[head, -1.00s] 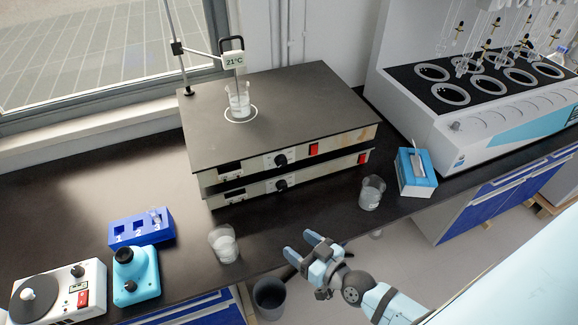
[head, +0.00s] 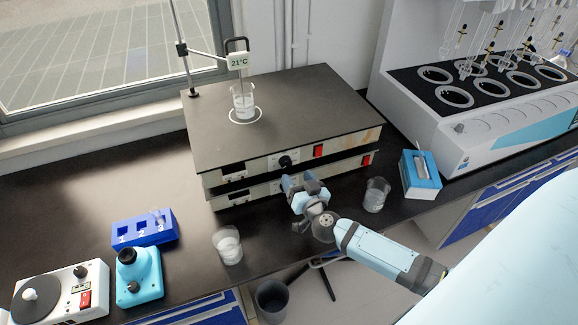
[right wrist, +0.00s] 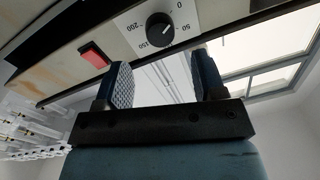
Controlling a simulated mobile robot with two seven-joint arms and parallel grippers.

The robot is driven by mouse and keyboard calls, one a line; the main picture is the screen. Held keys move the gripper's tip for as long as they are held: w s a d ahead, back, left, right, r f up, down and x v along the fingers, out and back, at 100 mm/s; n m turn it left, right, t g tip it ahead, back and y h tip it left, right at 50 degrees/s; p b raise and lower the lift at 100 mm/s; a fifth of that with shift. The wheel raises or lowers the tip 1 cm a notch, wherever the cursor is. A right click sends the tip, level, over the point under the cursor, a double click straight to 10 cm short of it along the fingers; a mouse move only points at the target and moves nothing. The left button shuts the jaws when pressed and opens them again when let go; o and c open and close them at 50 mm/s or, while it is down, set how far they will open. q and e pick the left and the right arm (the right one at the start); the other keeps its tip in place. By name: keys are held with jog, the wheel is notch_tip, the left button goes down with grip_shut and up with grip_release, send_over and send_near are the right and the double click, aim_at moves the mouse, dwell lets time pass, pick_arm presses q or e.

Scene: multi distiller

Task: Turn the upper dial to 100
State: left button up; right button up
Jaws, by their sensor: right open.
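The upper dial (head: 285,161) is a black round knob on the front panel of the upper hot plate (head: 228,145). In the right wrist view the dial (right wrist: 160,29) sits on a white scale with marks 0, 50, 150 and 200. Its white pointer line is toward the 50 side. My right gripper (head: 303,180) is open and empty, just in front of and below the upper dial, apart from it. In the right wrist view its two fingers (right wrist: 163,82) are spread below the dial. The lower plate's dial is hidden behind the gripper. My left gripper is not in view.
A beaker (head: 244,104) with a thermometer probe reading 21°C stands on the upper plate. Beakers stand left (head: 227,246) and right (head: 375,195) of my right arm. A red switch (head: 318,151) is right of the dial. A blue tissue box (head: 420,175) stands farther right.

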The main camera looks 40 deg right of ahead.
aim_at(287, 165)
jog(key=w, duration=0.3)
jog(key=w+d, duration=0.1)
jog(key=w, duration=0.1)
jog(key=shift+w, duration=0.35)
jog(key=shift+c, duration=0.6)
jog(key=c, duration=0.8)
